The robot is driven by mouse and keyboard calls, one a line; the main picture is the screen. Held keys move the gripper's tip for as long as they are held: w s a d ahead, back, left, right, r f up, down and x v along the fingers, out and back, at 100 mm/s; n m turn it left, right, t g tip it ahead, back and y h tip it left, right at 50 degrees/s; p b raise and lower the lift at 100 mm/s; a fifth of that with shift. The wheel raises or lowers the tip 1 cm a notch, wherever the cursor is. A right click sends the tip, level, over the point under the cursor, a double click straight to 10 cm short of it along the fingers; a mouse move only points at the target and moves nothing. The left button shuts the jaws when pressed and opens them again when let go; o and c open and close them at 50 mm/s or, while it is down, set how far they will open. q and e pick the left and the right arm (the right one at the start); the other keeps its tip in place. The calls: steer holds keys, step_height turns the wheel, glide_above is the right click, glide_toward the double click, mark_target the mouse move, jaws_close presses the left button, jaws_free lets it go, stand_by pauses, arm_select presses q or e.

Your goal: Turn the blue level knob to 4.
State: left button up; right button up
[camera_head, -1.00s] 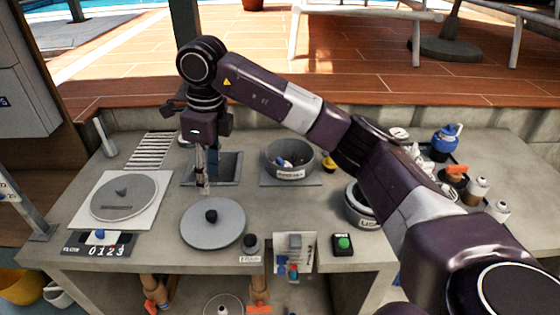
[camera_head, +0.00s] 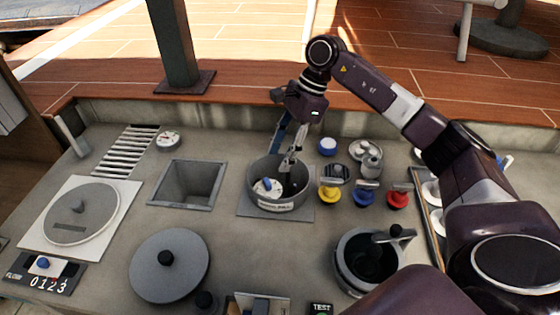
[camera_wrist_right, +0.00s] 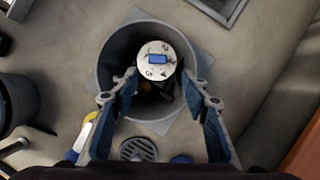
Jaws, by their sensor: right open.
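A white round dial with numbers and a blue knob sits inside a grey round pot (camera_head: 250,184). The blue knob (camera_head: 266,184) also shows in the right wrist view (camera_wrist_right: 158,59), lying crosswise on the dial. The dial's numbers are too small to read surely. My right gripper (camera_head: 288,164) is above the pot, pointing down. In the right wrist view its open fingers (camera_wrist_right: 160,88) stand either side of the pot's opening, with nothing between them, and the dial lies slightly beyond the fingertips. My left gripper is not in view.
An open square pit (camera_head: 188,184) lies left of the pot. Yellow (camera_head: 329,194), blue (camera_head: 363,197) and red (camera_head: 398,198) valve handles stand to its right. A dark round bin (camera_head: 368,262) stands front right. A grey round lid (camera_head: 168,265) lies front left.

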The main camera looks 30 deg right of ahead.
mark_target(267, 181)
steer(key=a+f, duration=0.1)
steer(key=a+f+p, duration=0.1)
steer(key=a+f, duration=0.1)
steer(key=shift+s+f, duration=0.25)
steer(key=shift+w+a+f+p, duration=0.1)
steer(key=shift+f+p, duration=0.1)
steer(key=shift+f, duration=0.4)
steer(key=shift+w+a+f+p, duration=0.1)
steer(key=shift+f+p, duration=0.1)
steer(key=shift+f, duration=0.35)
steer(key=shift+a+f, duration=0.25)
steer(key=shift+f, duration=0.2)
jaws_close()
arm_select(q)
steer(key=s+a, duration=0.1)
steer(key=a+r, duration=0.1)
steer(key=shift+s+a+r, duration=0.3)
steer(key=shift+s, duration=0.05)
